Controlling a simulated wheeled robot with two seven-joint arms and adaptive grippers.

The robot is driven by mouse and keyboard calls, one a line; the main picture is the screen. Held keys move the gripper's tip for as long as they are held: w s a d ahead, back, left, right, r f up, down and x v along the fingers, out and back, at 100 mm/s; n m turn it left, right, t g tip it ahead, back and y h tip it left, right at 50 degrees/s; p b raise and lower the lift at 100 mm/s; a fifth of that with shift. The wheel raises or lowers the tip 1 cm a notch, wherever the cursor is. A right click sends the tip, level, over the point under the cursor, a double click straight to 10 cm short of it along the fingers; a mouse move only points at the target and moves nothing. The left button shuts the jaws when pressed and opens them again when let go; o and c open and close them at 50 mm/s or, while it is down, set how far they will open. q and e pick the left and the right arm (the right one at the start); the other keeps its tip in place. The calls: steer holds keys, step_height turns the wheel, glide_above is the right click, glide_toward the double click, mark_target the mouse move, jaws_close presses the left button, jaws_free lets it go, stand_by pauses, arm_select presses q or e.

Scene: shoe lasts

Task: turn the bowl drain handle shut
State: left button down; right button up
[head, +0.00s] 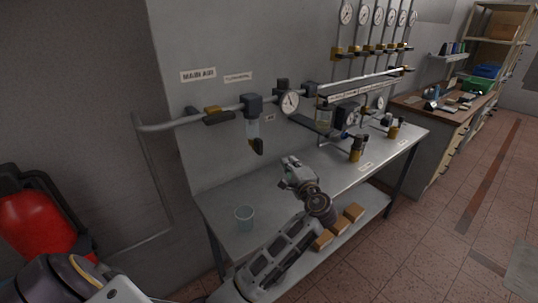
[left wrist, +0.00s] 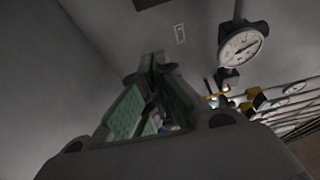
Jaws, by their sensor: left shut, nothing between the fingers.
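The filter bowl (head: 253,128) hangs under a dark regulator block on the wall pipe in the head view. Its drain handle (head: 257,146), dark with a yellowish part, sits at the bottom of the bowl and points down at a slant. My left gripper (head: 290,162) is below and right of the handle, above the bench, apart from it. It is shut and empty; its green finger pads (left wrist: 153,75) come together in the left wrist view. The handle cannot be made out for certain in the left wrist view. My right gripper is not in view.
A round gauge (head: 289,102) is on the pipe right of the bowl and also shows in the left wrist view (left wrist: 240,46). A clear cup (head: 244,217) stands on the bench (head: 222,195). Brass-and-black fittings (head: 356,149) stand farther right.

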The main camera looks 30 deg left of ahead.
mark_target(259, 147)
arm_select(q)
steer(key=shift+p+x, duration=0.65)
steer(key=shift+x, duration=4.4)
steer(key=s, duration=0.2)
steer(key=s+a+p, duration=0.1)
steer(key=shift+s+a, duration=0.25)
steer(key=shift+s, duration=0.15)
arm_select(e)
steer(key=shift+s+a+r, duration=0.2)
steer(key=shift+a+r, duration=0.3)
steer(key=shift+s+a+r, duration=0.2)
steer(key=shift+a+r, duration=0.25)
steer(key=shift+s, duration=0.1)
